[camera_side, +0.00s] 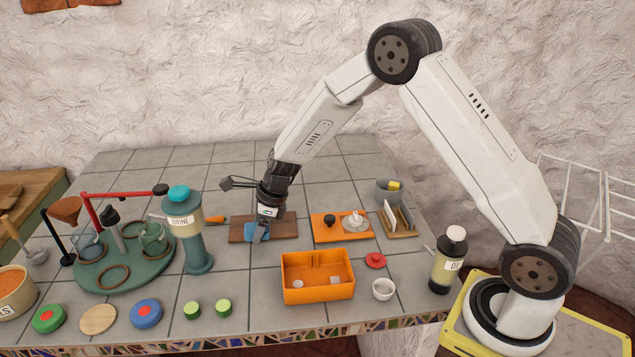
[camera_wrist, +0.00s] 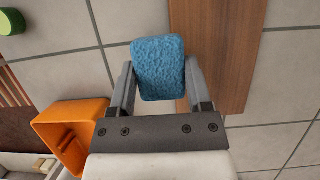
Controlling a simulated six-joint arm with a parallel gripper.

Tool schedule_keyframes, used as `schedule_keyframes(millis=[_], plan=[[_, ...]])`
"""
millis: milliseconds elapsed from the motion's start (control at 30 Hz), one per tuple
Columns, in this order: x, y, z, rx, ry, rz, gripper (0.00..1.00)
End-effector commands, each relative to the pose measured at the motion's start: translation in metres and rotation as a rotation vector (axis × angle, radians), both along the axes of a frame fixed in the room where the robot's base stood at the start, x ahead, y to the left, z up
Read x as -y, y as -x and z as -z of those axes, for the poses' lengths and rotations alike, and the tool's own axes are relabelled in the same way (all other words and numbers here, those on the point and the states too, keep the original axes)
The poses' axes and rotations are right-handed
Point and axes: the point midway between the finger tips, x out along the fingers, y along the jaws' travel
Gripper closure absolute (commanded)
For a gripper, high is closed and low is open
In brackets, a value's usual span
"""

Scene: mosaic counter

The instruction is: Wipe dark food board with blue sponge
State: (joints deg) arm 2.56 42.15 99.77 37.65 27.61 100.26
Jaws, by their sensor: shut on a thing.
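The dark brown wooden food board (camera_side: 284,226) lies flat on the tiled counter, left of the orange board in the side view. It also shows in the wrist view (camera_wrist: 232,50), running lengthwise under the gripper. The blue sponge (camera_side: 258,232) is at the left part of the board. In the wrist view the sponge (camera_wrist: 158,68) sits between my fingers and overlaps the board's left edge. My gripper (camera_wrist: 160,88) is shut on the sponge. Whether the sponge touches the board cannot be told.
An orange bin (camera_side: 317,277) stands in front of the board. An orange board (camera_side: 342,228) with small items lies to the right. A brine dispenser (camera_side: 187,228) and a green round stand (camera_side: 122,262) are at left. An oil bottle (camera_side: 447,262) stands at right.

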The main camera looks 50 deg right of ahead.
Motion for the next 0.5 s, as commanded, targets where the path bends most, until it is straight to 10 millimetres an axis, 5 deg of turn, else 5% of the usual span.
schedule_keyframes(millis=[500], plan=[[0.0,-0.001,-0.047,0.002,0.001,0.001,0.92]])
